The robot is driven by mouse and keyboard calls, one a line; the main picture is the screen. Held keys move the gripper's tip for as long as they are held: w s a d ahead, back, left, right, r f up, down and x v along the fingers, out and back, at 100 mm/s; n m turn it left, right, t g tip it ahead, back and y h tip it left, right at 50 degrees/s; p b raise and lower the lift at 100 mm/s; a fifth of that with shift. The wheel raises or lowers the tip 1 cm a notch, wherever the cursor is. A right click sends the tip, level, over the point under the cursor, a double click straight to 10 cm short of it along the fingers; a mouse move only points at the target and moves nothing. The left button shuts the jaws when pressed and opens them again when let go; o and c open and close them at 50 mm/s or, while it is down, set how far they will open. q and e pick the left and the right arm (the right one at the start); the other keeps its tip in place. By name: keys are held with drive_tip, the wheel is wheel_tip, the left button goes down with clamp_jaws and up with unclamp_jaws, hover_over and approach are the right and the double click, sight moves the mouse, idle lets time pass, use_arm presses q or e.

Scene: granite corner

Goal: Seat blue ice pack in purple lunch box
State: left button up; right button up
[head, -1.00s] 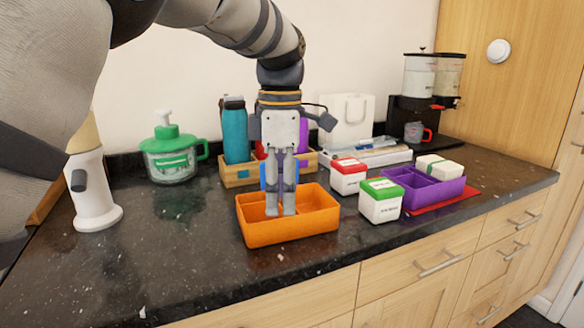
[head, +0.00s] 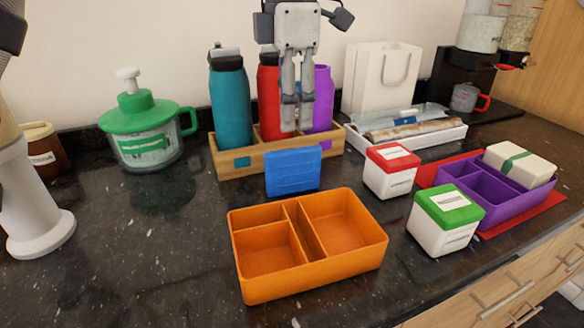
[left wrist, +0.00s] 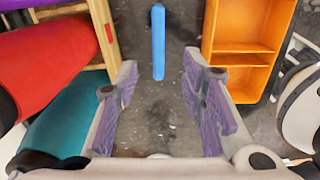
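The blue ice pack (head: 293,172) stands on edge on the dark counter, just behind the orange lunch box (head: 312,290). In the left wrist view the ice pack (left wrist: 158,42) shows as a thin blue bar, lined up with the gap between my fingers. The purple lunch box (head: 462,187) is at the right, with empty compartments in front and a cream box with a green band at its back. In the left wrist view the gripper (left wrist: 160,66) is open and empty. My right gripper is out of view.
Red-lidded (head: 391,170) and green-lidded (head: 444,220) containers stand between the orange and purple boxes. A wooden caddy (head: 233,161) with teal, red and purple bottles stands behind the ice pack. A red mat (head: 520,214) lies under the purple box. The front-left counter is clear.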

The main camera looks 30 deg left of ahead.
sight(293, 150)
use_arm(q)
drive_tip(key=f, duration=0.5)
drive_tip(key=shift+w+d+f, duration=0.1)
drive_tip(key=shift+w+f, duration=0.15)
drive_tip(key=shift+f, duration=0.15)
clamp_jaws()
